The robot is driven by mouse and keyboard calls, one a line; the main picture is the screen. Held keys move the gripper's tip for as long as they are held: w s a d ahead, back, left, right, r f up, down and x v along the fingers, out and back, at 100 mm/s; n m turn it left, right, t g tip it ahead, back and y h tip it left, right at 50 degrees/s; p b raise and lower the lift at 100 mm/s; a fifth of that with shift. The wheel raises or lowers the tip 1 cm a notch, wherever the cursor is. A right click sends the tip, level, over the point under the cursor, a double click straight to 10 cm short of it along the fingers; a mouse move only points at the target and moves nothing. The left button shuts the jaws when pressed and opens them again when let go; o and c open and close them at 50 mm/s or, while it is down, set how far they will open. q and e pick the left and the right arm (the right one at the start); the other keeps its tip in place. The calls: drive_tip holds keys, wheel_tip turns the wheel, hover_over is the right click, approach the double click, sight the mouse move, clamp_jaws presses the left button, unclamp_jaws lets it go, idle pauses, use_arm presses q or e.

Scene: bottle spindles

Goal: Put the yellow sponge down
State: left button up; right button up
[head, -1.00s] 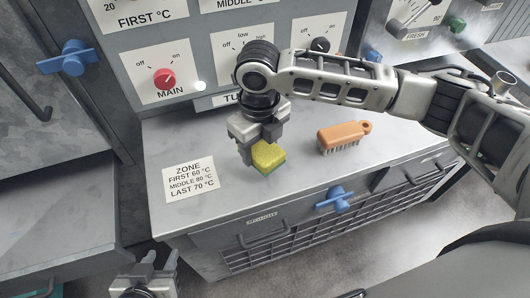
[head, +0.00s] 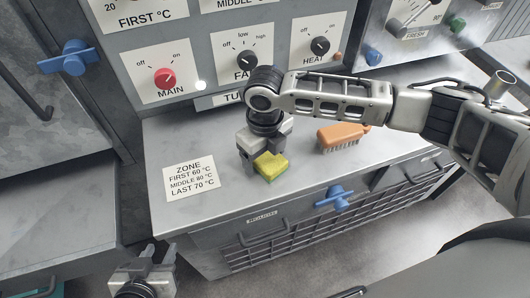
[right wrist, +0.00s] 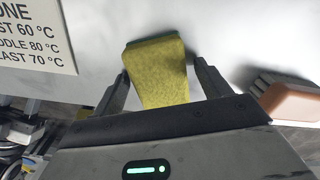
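The yellow sponge (head: 271,166), with a green layer on one side, is at the counter top near its front edge. It also shows in the right wrist view (right wrist: 160,75), between the two fingers. My right gripper (head: 257,160) is low over the counter with its fingers either side of the sponge. In the right wrist view my right gripper (right wrist: 162,68) is open, with a narrow gap beside the sponge. My left gripper (head: 158,254) is open and empty, low in front of the counter.
An orange brush (head: 342,135) lies on the counter to the right of the sponge. A zone temperature label (head: 191,178) is at the left. A panel with knobs (head: 215,55) rises behind, and a blue valve handle (head: 335,197) sits on the front. Bare counter lies between label and sponge.

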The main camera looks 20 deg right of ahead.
sight(265, 156)
drive_tip(key=shift+r, duration=0.1)
drive_tip(key=shift+r, duration=0.25)
wheel_tip(265, 156, up, 12)
drive_tip(key=shift+f, duration=0.15)
idle(0.5)
drive_tip(key=shift+s+f, duration=0.1)
